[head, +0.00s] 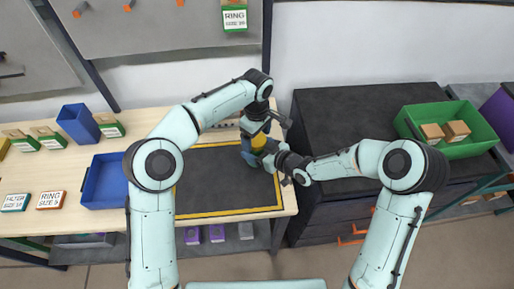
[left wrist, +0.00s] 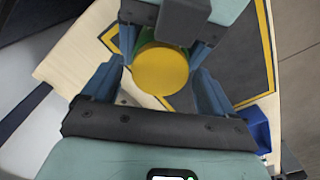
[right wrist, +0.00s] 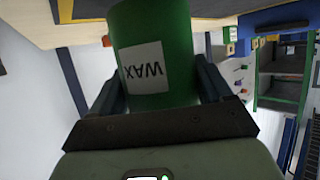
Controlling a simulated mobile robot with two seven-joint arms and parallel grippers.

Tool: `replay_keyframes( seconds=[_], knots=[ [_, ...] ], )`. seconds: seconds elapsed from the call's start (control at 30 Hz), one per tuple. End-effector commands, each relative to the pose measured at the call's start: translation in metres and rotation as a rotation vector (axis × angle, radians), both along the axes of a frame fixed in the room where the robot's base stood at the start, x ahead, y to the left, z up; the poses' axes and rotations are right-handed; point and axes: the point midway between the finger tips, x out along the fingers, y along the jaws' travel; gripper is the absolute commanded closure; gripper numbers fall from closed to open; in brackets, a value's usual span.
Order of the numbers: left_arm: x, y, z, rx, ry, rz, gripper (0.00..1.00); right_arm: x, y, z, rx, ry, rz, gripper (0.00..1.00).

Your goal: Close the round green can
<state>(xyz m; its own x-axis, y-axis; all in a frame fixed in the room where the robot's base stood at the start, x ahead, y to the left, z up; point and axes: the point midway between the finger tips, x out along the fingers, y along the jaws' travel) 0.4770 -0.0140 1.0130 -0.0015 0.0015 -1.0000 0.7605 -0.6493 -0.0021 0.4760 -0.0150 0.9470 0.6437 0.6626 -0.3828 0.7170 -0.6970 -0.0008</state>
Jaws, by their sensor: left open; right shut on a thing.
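The round green can (right wrist: 160,35), with a white WAX label (right wrist: 145,68), stands between the fingers of my right gripper (right wrist: 157,88). That gripper is shut on it from the right, over the dark mat. A yellow round lid (left wrist: 160,70) shows in the left wrist view, over the green can body (left wrist: 141,45). It also shows as a yellow patch in the head view (head: 259,141). My left gripper (head: 256,126) is open above the can, its fingers on either side of the lid. I cannot tell whether the lid is fully seated.
The dark mat (head: 220,185) with yellow border lies on the wooden table (head: 160,120). A blue tray (head: 104,182) and blue bin (head: 78,123) stand left. A black cabinet (head: 350,115) with a green crate (head: 455,147) is right. The mat's left part is clear.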

Motion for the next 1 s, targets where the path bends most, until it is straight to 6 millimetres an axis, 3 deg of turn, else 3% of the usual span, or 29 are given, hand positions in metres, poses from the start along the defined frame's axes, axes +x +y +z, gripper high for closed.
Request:
replay_keyframes(
  seconds=[0.33,0.5,0.73,1.0],
  knots=[
    [0.0003,0.0000,-0.0027,-0.001,-0.001,0.001,0.17,0.0007,0.0005,0.0018,0.002,-0.004,0.001,1.00],
    [0.0003,0.0000,-0.0025,-0.001,-0.001,0.000,0.70,0.0007,0.0005,0.0018,0.002,-0.004,0.001,1.00],
    [0.0002,-0.0005,-0.0019,-0.001,-0.001,-0.119,0.70,0.0006,0.0005,0.0017,0.002,-0.004,0.001,1.00],
    [0.0004,-0.0005,-0.0020,-0.002,-0.001,-0.628,0.70,0.0007,0.0004,0.0016,0.002,-0.004,0.001,1.00]
  ],
)
